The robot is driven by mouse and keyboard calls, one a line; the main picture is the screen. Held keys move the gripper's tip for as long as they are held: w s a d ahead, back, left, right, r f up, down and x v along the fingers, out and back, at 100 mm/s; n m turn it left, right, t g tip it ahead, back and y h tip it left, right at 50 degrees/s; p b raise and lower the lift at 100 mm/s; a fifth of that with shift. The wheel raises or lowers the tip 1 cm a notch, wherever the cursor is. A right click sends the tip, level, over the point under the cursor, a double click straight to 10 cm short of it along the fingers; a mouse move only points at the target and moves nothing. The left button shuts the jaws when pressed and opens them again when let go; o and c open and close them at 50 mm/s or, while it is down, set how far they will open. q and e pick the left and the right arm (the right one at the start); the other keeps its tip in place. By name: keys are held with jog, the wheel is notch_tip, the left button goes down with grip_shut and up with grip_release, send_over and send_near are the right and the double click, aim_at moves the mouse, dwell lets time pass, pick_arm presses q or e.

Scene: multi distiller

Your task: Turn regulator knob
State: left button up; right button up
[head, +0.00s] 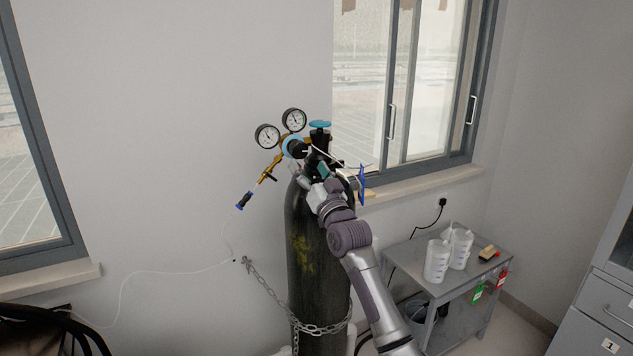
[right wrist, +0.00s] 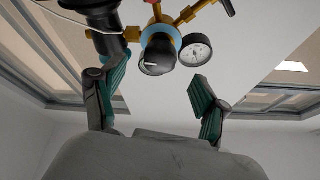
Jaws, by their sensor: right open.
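The regulator knob (head: 297,149) is black with a light-blue ring behind it, on a brass regulator with two round gauges at the top of a dark gas cylinder (head: 302,245). In the right wrist view the knob (right wrist: 157,55) has a white mark and shows between and beyond the fingertips. My right gripper (head: 310,172) is just below and right of the knob in the head view. Its green-padded fingers (right wrist: 159,70) are spread, with nothing between them; I see no contact with the knob. My left gripper is not in view.
A blue-green valve handwheel (head: 320,124) tops the cylinder beside the regulator. A chain (head: 320,329) wraps the cylinder. A thin hose runs left from the regulator. A grey cart (head: 455,290) with white beakers stands right. Windows are behind; the wall left of the gauges is clear.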

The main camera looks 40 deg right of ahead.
jog(key=v, duration=0.5)
jog(key=shift+s+f, duration=0.1)
jog(key=shift+s, duration=0.05)
jog(key=shift+f, duration=0.1)
